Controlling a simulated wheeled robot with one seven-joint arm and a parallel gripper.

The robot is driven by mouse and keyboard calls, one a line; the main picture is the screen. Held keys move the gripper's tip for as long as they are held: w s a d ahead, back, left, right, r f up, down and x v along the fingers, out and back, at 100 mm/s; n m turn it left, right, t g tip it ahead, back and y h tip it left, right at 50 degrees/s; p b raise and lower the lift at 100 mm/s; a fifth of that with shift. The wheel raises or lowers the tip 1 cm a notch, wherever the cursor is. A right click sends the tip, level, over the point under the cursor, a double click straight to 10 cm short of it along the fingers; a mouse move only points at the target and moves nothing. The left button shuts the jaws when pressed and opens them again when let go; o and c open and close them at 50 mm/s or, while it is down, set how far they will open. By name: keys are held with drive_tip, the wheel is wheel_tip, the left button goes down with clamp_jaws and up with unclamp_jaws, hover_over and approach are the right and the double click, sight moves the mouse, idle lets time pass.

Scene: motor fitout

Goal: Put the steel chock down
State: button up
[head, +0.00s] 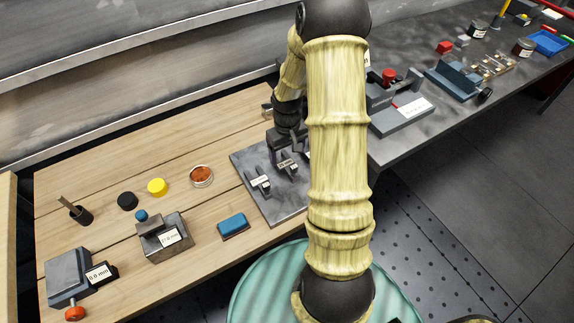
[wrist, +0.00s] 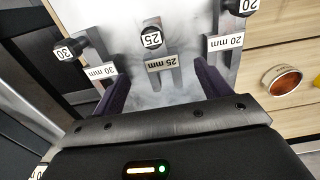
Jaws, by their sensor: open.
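A grey steel plate (head: 279,209) lies at the right end of the wooden bench, with small labelled metal pieces on it. In the wrist view these are a 30 mm piece (wrist: 86,52), a 25 mm piece (wrist: 153,45) and a 20 mm piece (wrist: 229,31), each with a round dark numbered knob. Which one is the steel chock is not marked. My gripper (wrist: 161,75) is open, its dark fingers spread on either side of the 25 mm piece, which rests on the plate. In the head view my gripper (head: 284,148) is over the plate, and my arm hides its right part.
A blue block (head: 233,226), a block labelled in mm (head: 166,238), a copper-coloured dish (head: 201,176), yellow (head: 157,187) and black (head: 127,201) discs and a grey vice-like block (head: 72,277) stand to the left. Fixtures (head: 401,108) crowd the dark bench at right.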

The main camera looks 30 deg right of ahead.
sight(287, 165)
drive_tip(key=shift+f, duration=0.45)
drive_tip(key=shift+w+f+p, duration=0.15)
drive_tip(key=shift+f+p, duration=0.4)
drive_tip(key=shift+f, duration=2.1)
drive_tip(key=shift+c, duration=0.5)
drive_tip(key=c, duration=1.5)
wheel_tip(287, 165, up, 10)
drive_tip(key=shift+r+b, duration=0.1)
drive_tip(key=shift+b, duration=0.3)
drive_tip(key=shift+c, duration=0.2)
